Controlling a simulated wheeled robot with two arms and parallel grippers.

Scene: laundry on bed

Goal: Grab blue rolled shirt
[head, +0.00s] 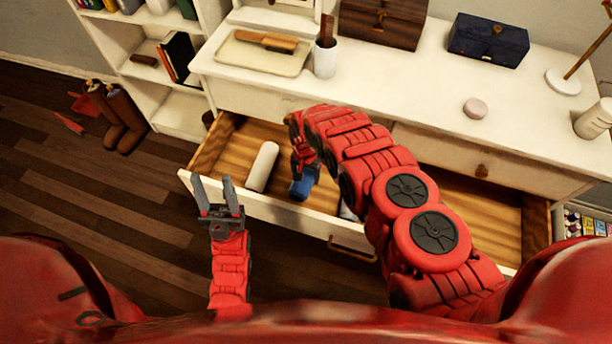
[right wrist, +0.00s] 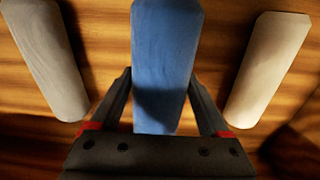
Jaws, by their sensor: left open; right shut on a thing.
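The blue rolled shirt (right wrist: 165,50) is in the open drawer (head: 250,205). In the right wrist view it runs up between the two fingers of my right gripper (right wrist: 163,108), which are shut on it. In the head view the shirt's blue end (head: 302,188) shows below my right gripper (head: 303,172), and the rest is hidden by my right arm. I cannot tell whether the shirt touches the drawer floor. My left gripper (head: 214,190) is open and empty, fingers pointing up, in front of the drawer's left front corner.
A white roll (head: 262,167) lies left of the blue shirt in the drawer. A grey roll (right wrist: 48,60) and a pale roll (right wrist: 267,70) flank it in the right wrist view. The dresser top (head: 420,100) is above. Brown boots (head: 120,118) stand on the floor.

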